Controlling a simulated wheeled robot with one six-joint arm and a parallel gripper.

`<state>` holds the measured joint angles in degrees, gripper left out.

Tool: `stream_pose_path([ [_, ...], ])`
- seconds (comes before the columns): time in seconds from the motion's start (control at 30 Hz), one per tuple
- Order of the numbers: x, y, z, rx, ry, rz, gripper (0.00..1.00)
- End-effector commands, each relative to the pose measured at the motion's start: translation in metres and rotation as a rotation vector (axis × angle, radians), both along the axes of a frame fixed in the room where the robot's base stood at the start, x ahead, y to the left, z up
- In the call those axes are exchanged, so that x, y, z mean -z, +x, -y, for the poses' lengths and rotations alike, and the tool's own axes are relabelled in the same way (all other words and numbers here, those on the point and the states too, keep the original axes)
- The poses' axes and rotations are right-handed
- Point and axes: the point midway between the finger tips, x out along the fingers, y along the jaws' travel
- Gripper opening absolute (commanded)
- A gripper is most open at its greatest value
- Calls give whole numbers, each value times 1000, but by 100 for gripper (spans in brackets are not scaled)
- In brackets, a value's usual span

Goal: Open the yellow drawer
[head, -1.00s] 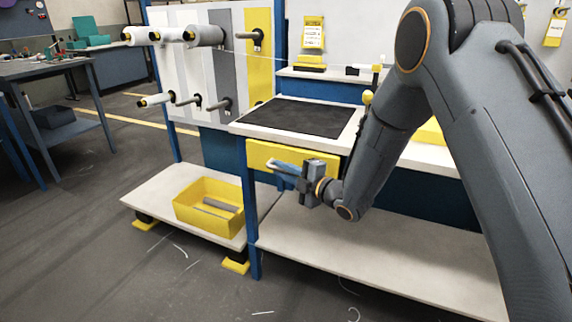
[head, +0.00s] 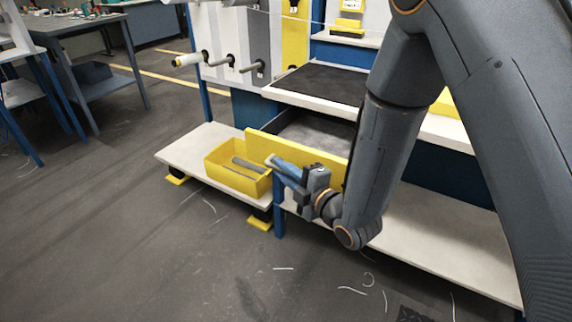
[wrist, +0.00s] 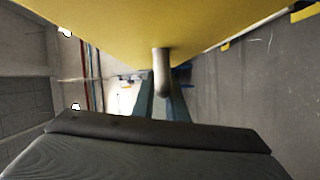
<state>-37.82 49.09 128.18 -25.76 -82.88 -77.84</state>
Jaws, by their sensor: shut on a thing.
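The yellow drawer (head: 318,149) is pulled out from under the worktop, and its grey interior (head: 312,130) shows behind the yellow front. My gripper (head: 275,163) is at the drawer's front and shut on its handle. In the wrist view the yellow front (wrist: 150,22) fills the top, and the grey metal handle (wrist: 161,72) runs down from it between my gripper's fingers (wrist: 162,102). The right end of the drawer is hidden behind my arm.
A yellow bin (head: 222,173) with grey rods in it stands on the low white shelf (head: 180,157) left of the drawer. The worktop with a black mat (head: 325,83) is above. Open floor (head: 150,240) with scattered thread scraps lies in front.

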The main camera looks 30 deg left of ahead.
Motion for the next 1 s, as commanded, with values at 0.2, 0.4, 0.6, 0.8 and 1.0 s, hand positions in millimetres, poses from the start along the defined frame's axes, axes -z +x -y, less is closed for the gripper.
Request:
stream_pose_path([
  [0.2, 1, 0, 0, 1, -1, -1, 0],
  [0.4, 0, 0, 0, 1, -1, -1, 31],
  [0.6, 0, 0, 0, 0, 0, -1, 31],
  [0.8, 0, -5, 13, 2, -2, -3, 31],
  [1.0, -3, -20, 43, 3, -1, -3, 31],
])
